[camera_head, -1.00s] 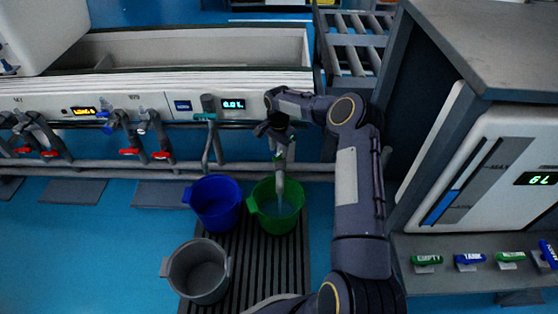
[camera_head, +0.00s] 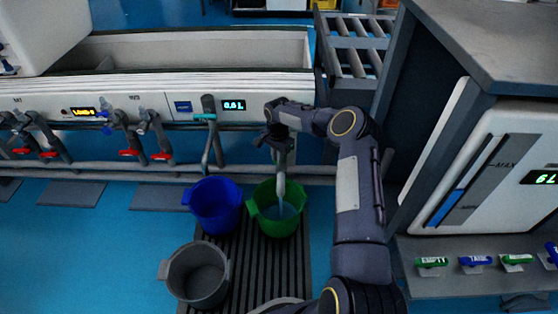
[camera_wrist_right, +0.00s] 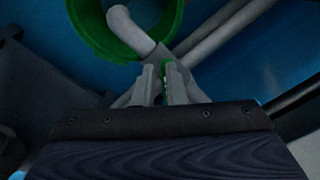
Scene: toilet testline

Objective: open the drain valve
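The drain valve sits on the pale outlet pipe (camera_head: 281,183), which hangs down over a green bucket (camera_head: 278,222). Pale bluish water shows in the bucket under the pipe's end. My right gripper (camera_head: 278,145) is at the top of this pipe and hides most of the valve. In the right wrist view, my right gripper's fingers (camera_wrist_right: 163,88) are close together around a narrow green valve handle (camera_wrist_right: 166,73). The pipe (camera_wrist_right: 130,28) and green bucket (camera_wrist_right: 97,45) lie beyond them. My left gripper is not in view.
A blue bucket (camera_head: 215,220) stands left of the green one, and a grey bucket (camera_head: 196,278) stands in front. They are around a dark slatted grate (camera_head: 262,270). Several red-handled taps line the trough at left. A cabinet (camera_head: 500,190) stands at right.

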